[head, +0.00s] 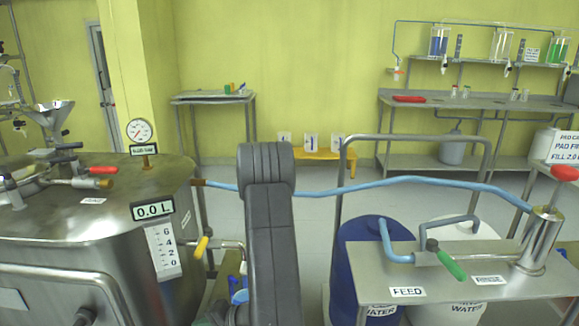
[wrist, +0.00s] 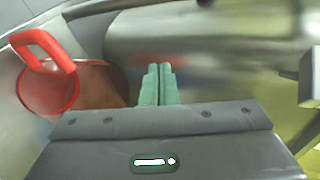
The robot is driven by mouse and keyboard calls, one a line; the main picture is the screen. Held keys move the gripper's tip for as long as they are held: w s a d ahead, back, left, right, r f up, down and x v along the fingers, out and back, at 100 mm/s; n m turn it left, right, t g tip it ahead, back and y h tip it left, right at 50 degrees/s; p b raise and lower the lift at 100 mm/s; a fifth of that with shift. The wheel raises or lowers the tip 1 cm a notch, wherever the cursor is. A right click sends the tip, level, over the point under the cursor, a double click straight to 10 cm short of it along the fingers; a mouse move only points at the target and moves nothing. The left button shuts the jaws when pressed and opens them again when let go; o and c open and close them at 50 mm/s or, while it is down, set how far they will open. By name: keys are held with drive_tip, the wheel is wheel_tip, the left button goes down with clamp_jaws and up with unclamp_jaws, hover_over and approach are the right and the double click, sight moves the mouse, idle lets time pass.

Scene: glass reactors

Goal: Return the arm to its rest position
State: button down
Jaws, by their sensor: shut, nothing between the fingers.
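My gripper (wrist: 160,70) shows in the wrist view with its two green fingers together, shut and empty. A red cup-like object with a red handle (wrist: 45,50) lies to the left of the fingers, apart from them. A steel surface curves behind them, partly blurred. In the head view my dark grey arm (head: 270,230) rises in the middle of the picture, bent at the top. My gripper is hidden in the head view.
A steel reactor (head: 90,240) with a 0.0 L display (head: 153,211) stands close on the left. A blue hose (head: 400,181) runs behind my arm to a steel cylinder (head: 541,240) on the right. A FEED cart (head: 455,275) and blue drum (head: 365,260) stand right of my arm.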

drive_tip(key=s+f+n+h, duration=0.1)
drive_tip(key=s+f+h, duration=0.2)
drive_tip(key=s+f+n+g+h, duration=0.1)
drive_tip(key=s+f+n+h, duration=0.1)
drive_tip(key=s, duration=0.1)
drive_tip(key=shift+s+d+f+h, duration=0.2)
drive_tip(key=shift+f+h, duration=0.2)
drive_tip(key=shift+s+d+f+n+t+h+p, duration=0.1)
drive_tip(key=shift+s+d+f+n+t+h, duration=0.1)
drive_tip(key=shift+d+n+h, duration=0.4)
drive_tip(key=shift+s+d+f+n+t+h+p, duration=0.15)
drive_tip(key=shift+d+n+h, duration=0.25)
drive_tip(key=shift+h, duration=0.4)
drive_tip(key=shift+s+d+f+n+t+h+p, duration=0.1)
drive_tip(key=shift+s+d+n+t+h, duration=0.1)
drive_tip(key=shift+d+n+h, duration=0.35)
